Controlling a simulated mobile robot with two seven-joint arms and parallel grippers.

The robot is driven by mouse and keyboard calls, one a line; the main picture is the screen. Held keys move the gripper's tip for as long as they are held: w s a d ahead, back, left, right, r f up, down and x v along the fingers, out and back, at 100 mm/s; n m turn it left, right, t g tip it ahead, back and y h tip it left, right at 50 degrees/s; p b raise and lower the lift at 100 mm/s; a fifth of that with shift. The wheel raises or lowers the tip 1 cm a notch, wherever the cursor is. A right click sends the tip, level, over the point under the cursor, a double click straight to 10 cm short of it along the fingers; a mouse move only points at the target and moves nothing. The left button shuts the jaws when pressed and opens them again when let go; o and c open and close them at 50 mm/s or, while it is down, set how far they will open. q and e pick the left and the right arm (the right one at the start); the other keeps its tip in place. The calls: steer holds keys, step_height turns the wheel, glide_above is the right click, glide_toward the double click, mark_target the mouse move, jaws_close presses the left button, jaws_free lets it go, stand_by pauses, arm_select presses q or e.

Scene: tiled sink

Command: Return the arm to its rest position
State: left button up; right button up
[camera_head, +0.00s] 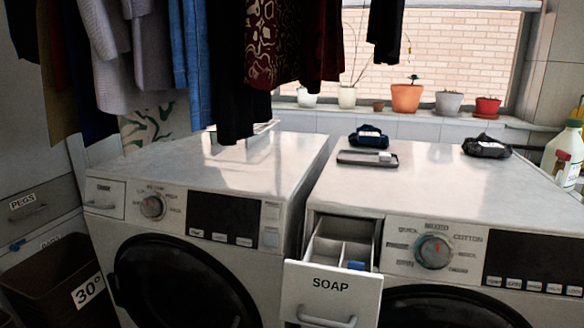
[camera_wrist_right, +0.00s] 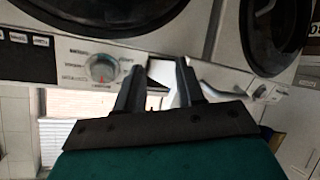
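My right gripper (camera_wrist_right: 160,64) shows in the right wrist view with its two dark fingers apart and nothing clearly held between them. The right washing machine's dial (camera_wrist_right: 103,68) is beyond the fingers, to the left. Neither gripper nor arm shows in the head view, and my left gripper is in neither view. The drawer marked SOAP (camera_head: 333,284) is pulled out of the right washing machine (camera_head: 450,190). Its compartments are exposed, and a small blue item (camera_head: 356,265) lies inside.
A grey tray (camera_head: 352,158), a dark blue item (camera_head: 369,138) and a black bundle (camera_head: 487,147) lie on the right machine. The left machine (camera_head: 220,160) has a clear top. Clothes (camera_head: 290,45) hang above it. A bottle (camera_head: 563,155) stands right; a brown bin (camera_head: 50,275) is lower left.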

steer(key=s+d+f+m+g, duration=0.1)
steer(key=s+f+g, duration=0.3)
steer(key=s+f, duration=0.3)
steer(key=s+d+f+m+g, duration=0.15)
steer(key=s+f+g, duration=0.3)
steer(key=s, duration=0.55)
arm_select(q)
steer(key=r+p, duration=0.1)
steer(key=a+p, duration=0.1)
steer(key=p, duration=0.1)
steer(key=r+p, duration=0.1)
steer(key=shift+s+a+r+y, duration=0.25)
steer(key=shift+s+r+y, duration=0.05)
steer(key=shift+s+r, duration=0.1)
arm_select(e)
steer(key=w+a+f+t+y, duration=0.1)
steer(key=w+a+f+t, duration=0.2)
steer(key=w+t, duration=0.4)
steer(key=shift+w+f+y, duration=0.4)
steer(key=shift+w+f, duration=0.1)
steer(key=shift+f, duration=0.15)
